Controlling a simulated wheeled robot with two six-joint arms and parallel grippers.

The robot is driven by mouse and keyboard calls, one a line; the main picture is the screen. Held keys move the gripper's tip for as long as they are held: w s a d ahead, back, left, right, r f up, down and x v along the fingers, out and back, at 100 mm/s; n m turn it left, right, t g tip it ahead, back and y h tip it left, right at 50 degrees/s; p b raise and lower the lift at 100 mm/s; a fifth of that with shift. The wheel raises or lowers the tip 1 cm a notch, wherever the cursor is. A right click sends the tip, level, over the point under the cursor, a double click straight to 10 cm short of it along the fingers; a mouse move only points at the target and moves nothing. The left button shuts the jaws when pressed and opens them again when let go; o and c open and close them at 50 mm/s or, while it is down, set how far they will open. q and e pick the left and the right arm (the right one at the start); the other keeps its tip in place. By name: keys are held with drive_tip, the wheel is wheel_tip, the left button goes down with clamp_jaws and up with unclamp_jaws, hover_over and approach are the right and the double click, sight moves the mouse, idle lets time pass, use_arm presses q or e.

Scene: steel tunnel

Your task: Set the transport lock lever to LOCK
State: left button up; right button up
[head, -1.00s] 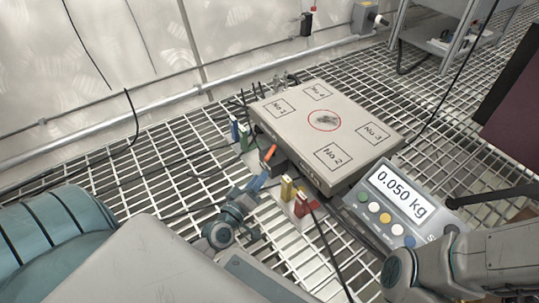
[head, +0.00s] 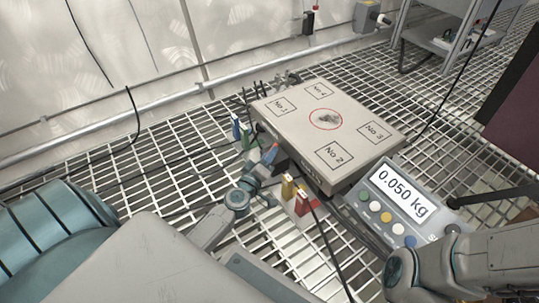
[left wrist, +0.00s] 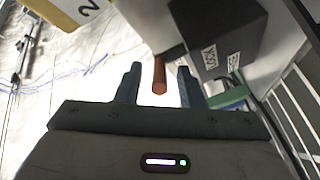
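The orange transport lock lever (left wrist: 159,75) sticks out from a black housing (left wrist: 232,35) in the left wrist view. A white LOCK label shows on the housing's face, with a second label partly readable beside it. My left gripper (left wrist: 159,84) is open, with one finger on each side of the lever's end. Gaps show on both sides, so it is not clamped. In the head view my left gripper (head: 264,163) is at the platform scale's near-left side and mostly hides the lever. My right arm shows at bottom right, but its fingers are out of view.
The weighing platform (head: 350,120) is marked with numbered corners. Cables cross the grating.

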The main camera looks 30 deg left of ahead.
use_arm(q)
drive_tip(key=shift+w+a, duration=0.1)
drive_tip(key=shift+w, duration=0.45)
clamp_jaws()
drive_tip(key=shift+d+r+n+y+p, duration=0.15)
drive_tip(key=shift+d+n+y+p, duration=0.05)
drive_tip(key=shift+n+y+p, duration=0.4)
drive_tip(key=shift+d+y+p, duration=0.1)
drive_tip(key=shift+y+p, duration=0.25)
drive_tip(key=shift+y, duration=0.05)
drive_tip(key=shift+f, duration=0.2)
